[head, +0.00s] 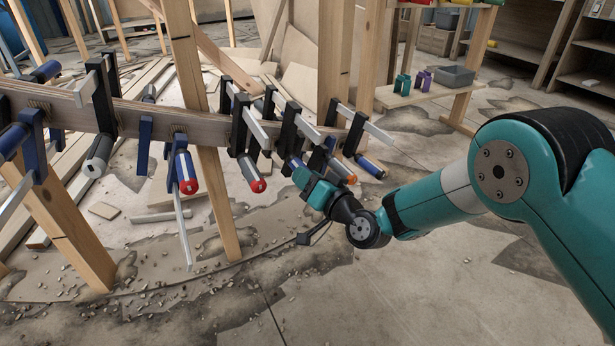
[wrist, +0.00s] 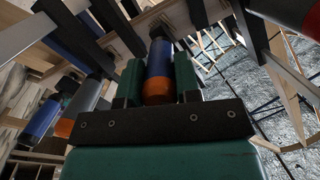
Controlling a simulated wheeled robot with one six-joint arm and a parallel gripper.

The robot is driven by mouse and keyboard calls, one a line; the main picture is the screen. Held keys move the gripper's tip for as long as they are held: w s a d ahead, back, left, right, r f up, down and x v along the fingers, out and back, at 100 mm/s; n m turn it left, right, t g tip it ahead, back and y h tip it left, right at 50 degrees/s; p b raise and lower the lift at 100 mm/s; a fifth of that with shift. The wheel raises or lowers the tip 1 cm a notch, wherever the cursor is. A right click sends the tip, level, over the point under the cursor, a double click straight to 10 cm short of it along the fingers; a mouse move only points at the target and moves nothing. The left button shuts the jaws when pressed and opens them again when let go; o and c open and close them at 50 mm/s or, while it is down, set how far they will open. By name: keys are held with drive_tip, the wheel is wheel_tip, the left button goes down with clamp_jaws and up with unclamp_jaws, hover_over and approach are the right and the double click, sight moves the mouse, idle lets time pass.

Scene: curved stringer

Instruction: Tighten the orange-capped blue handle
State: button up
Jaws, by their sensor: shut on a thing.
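The blue handle with an orange cap (wrist: 159,72) sits between the two green jaws of my gripper (wrist: 158,85) in the wrist view. The jaws are shut on it, one on each side, with the orange cap nearest the palm. In the head view my gripper (head: 302,176) is at the clamps on the curved wooden stringer (head: 150,115), and it mostly hides the held handle. A second orange-capped handle (head: 350,179) shows just right of my gripper in the head view.
Several clamps hang close along the stringer, including a red-capped grey handle (head: 257,184) and a red-capped blue handle (head: 187,180) to the left. Wooden posts (head: 180,60) hold the stringer up. A low shelf with a grey bin (head: 455,77) stands behind. The floor at front right is clear.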

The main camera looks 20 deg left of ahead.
drive_tip(key=m+y+p, duration=0.1)
drive_tip(key=m, duration=0.4)
drive_tip(key=shift+m+g, duration=0.3)
drive_tip(key=shift+m, duration=0.1)
idle(0.3)
drive_tip(key=o, duration=0.9)
